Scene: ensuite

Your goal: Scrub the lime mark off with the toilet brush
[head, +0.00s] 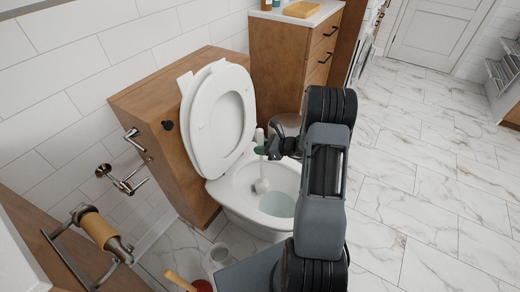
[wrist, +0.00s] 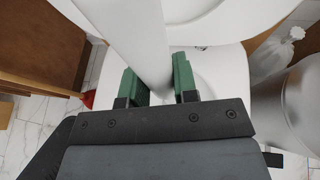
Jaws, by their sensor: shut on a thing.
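My gripper (head: 262,149) is shut on the white handle of the toilet brush (head: 261,186) and holds it upright over the toilet. In the wrist view the handle (wrist: 143,40) runs between the two green finger pads (wrist: 160,82). The white brush head is down inside the toilet bowl (head: 236,188), near its back left inner wall; whether it touches the wall I cannot tell. The toilet seat and lid (head: 218,115) are raised. Water (head: 277,204) shows at the bottom of the bowl. I cannot make out a lime mark in either view.
A wooden cistern box (head: 165,110) stands behind the toilet. A white cup-like holder (head: 217,256) and a plunger with a wooden handle (head: 180,280) stand on the floor at left. A wooden cabinet (head: 280,60) is beyond the toilet. The marble floor (head: 430,180) at right is clear.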

